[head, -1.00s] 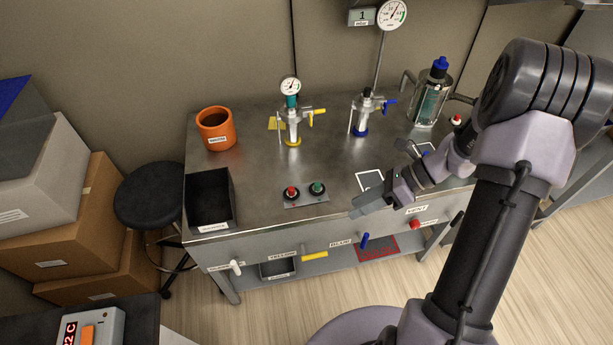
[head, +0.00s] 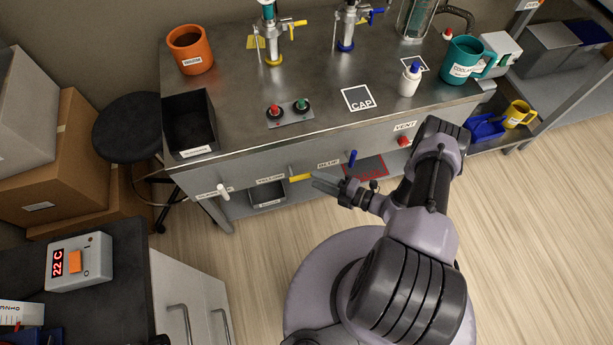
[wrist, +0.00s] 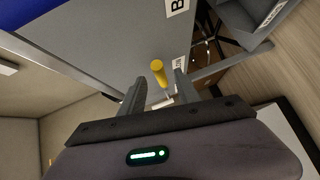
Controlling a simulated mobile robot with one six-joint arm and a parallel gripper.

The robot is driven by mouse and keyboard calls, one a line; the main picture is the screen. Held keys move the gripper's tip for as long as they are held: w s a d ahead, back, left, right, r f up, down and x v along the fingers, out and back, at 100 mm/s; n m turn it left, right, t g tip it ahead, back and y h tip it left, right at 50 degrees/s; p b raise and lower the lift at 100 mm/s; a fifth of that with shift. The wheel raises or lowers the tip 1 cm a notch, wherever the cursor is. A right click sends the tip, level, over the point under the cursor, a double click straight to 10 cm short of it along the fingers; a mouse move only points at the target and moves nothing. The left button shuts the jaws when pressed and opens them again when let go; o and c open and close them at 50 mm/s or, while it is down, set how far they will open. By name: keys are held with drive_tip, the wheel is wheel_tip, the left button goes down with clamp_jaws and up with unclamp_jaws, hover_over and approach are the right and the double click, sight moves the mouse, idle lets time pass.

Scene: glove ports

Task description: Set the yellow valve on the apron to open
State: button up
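The yellow valve handle (head: 300,178) sticks out on the front apron of the steel bench, beside the YELLOW label (head: 270,181). It lies roughly level in the head view. My gripper (head: 322,180) is in front of the apron, just right of the handle and close to it. In the wrist view the yellow handle (wrist: 158,73) shows between and a little beyond the two finger tips. My gripper (wrist: 159,86) is open there, with nothing between the fingers held. I cannot tell whether a finger touches the handle.
The blue valve handle (head: 352,158) stands upright on the apron to the right, near my gripper. A white handle (head: 222,190) is to the left, and a red knob (head: 404,141) farther right. A black open bin (head: 190,124) sits on the bench top.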

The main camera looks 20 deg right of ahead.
sight(306, 174)
drive_tip(key=b+x, duration=0.1)
drive_tip(key=x, duration=0.4)
clamp_jaws()
idle(1.4)
